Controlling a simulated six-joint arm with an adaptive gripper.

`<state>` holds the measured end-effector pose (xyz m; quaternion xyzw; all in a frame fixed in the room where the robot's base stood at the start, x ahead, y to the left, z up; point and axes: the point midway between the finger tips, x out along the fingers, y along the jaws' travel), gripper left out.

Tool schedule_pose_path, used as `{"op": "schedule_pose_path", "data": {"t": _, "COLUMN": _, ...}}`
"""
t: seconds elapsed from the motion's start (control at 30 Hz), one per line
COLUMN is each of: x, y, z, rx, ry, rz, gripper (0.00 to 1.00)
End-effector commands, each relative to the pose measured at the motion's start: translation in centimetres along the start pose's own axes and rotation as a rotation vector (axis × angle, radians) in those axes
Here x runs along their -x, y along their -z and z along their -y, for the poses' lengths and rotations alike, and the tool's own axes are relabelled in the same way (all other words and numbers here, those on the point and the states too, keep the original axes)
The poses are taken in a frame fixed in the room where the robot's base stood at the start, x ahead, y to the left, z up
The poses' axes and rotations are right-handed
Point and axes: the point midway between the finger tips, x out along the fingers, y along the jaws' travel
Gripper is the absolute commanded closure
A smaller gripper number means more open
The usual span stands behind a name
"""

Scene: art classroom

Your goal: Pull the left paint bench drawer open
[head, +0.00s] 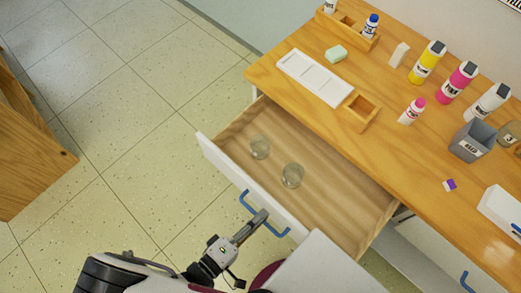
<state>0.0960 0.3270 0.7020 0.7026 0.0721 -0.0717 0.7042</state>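The left paint bench drawer (345,205) stands well out from the wooden paint bench (272,75), with its wooden inside showing. Its white front (222,166) carries a blue bar handle (247,203). Two clear round glass items, one on the left (259,147) and one on the right (292,176), rest inside the drawer. My gripper (262,214) is at the middle of the handle, its tip over the bar. Whether its fingers are closed around the bar is too small to tell.
On the bench top are a white tray (314,78), a small wooden box (361,109), a grey bin (470,141) and several paint bottles, including a yellow one (427,62). A wooden cabinet (30,150) stands at far left. Tiled floor between is clear.

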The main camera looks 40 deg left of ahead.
Motion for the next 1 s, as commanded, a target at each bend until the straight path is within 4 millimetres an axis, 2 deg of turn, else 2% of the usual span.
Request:
{"op": "schedule_pose_path", "data": {"t": 0.27, "x": 2.9, "y": 0.1, "z": 0.0, "rx": -0.002, "ry": 0.002, "rz": -0.003, "gripper": 0.86}}
{"op": "schedule_pose_path", "data": {"t": 0.7, "x": 9.1, "y": 0.0, "z": 0.0, "rx": -0.003, "ry": 0.002, "rz": -0.001, "gripper": 0.86}}
{"op": "schedule_pose_path", "data": {"t": 1.0, "x": 11.1, "y": -0.1, "z": 0.0, "rx": -0.001, "ry": 0.000, "rz": 0.002, "gripper": 0.86}}
